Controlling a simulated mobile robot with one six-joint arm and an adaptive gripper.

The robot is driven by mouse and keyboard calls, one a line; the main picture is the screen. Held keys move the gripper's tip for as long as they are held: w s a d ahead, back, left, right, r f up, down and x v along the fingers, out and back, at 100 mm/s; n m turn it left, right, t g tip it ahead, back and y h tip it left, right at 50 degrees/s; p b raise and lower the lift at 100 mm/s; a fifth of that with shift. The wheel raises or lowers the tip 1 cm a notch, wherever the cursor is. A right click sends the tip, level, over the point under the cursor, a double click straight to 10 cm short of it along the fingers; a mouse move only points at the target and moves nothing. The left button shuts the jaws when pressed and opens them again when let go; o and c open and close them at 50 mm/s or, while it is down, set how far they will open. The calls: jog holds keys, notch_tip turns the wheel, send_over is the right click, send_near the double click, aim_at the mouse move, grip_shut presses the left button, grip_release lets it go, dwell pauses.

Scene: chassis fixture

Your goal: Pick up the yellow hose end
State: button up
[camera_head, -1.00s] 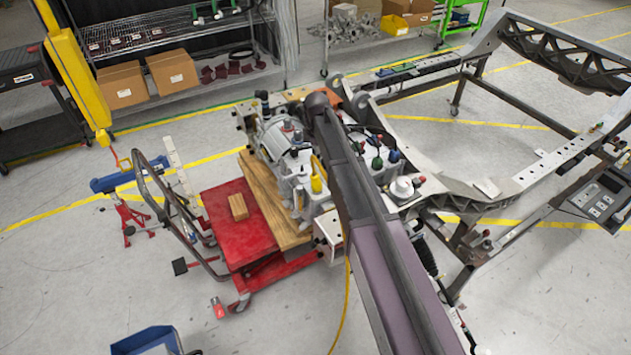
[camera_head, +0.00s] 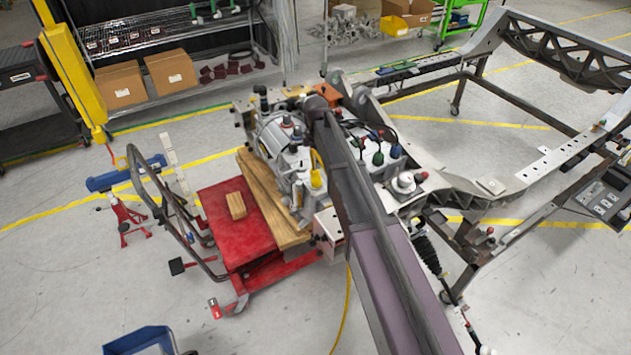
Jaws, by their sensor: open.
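The yellow hose end (camera_head: 316,172) stands among grey metal parts of the assembly, just left of my arm. It looks roughly upright. A thin yellow hose (camera_head: 343,318) lies on the floor below the cart and runs up behind my arm; whether it joins the yellow end is hidden. My dark and purple arm link crosses the middle of the view from the lower right up to the assembly. My gripper does not show; it may be hidden behind the arm.
The grey assembly (camera_head: 271,138) rests by wooden boards on a red lift cart (camera_head: 215,205) with a small wooden block (camera_head: 236,206). A large metal chassis frame (camera_head: 470,185) stands at right. A blue bin (camera_head: 135,338) is at the bottom left. The floor left of it is clear.

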aim_at(315, 171)
jog(key=shift+f+b, duration=1.85)
jog(key=shift+f, duration=0.3)
jog(key=shift+f, duration=0.15)
jog(key=f+b, duration=0.5)
jog(key=shift+s+a, duration=0.1)
jog(key=shift+s, duration=0.1)
grip_shut()
jog(key=shift+r, duration=0.2)
notch_tip(315, 171, up, 4)
jog(key=p, duration=0.3)
jog(key=shift+f+p, duration=0.25)
jog(key=shift+p, duration=0.1)
jog(key=s+a, duration=0.2)
jog(key=a, duration=0.5)
jog(key=s+a+r+p, duration=0.1)
jog(key=s+a, duration=0.2)
jog(key=a, duration=0.5)
jog(key=shift+s, duration=0.15)
